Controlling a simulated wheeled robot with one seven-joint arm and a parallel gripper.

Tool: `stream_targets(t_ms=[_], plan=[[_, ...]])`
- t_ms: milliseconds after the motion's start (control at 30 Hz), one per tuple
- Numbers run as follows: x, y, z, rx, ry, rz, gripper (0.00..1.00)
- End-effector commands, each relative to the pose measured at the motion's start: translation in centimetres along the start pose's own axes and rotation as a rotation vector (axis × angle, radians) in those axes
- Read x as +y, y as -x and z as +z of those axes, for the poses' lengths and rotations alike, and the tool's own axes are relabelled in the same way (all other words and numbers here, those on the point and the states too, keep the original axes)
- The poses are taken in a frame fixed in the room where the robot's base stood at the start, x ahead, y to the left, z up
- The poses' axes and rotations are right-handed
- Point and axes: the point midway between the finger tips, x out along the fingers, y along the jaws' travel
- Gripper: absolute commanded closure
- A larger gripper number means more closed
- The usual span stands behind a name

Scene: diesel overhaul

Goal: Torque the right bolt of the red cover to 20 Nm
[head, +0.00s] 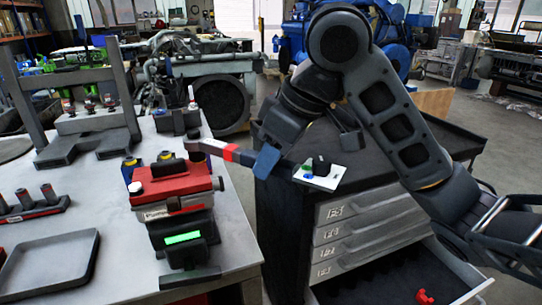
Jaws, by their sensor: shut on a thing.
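The red cover (172,186) sits on a block near the right edge of the grey bench. My gripper (267,160) is shut on the torque wrench (216,149), a dark bar with a red and a white band. The wrench reaches left from the gripper, and its head is over the rear right part of the cover. The right bolt is hidden around the wrench head, so I cannot tell whether the head is seated on it. A box with a lit green display (183,238) stands in front of the cover; its reading is too small to tell.
A dark press frame (124,90) stands behind. At right, a tool cart (345,232) bears a white plate (325,180); its open bottom drawer holds a red part (425,297).

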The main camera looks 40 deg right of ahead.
Motion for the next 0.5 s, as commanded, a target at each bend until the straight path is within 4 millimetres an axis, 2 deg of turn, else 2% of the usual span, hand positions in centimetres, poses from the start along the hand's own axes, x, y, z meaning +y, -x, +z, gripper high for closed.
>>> stream_targets(t_ms=[500], plan=[[-0.85, 0.02, -0.11, 0.002, -0.042, 0.02, 1.0]])
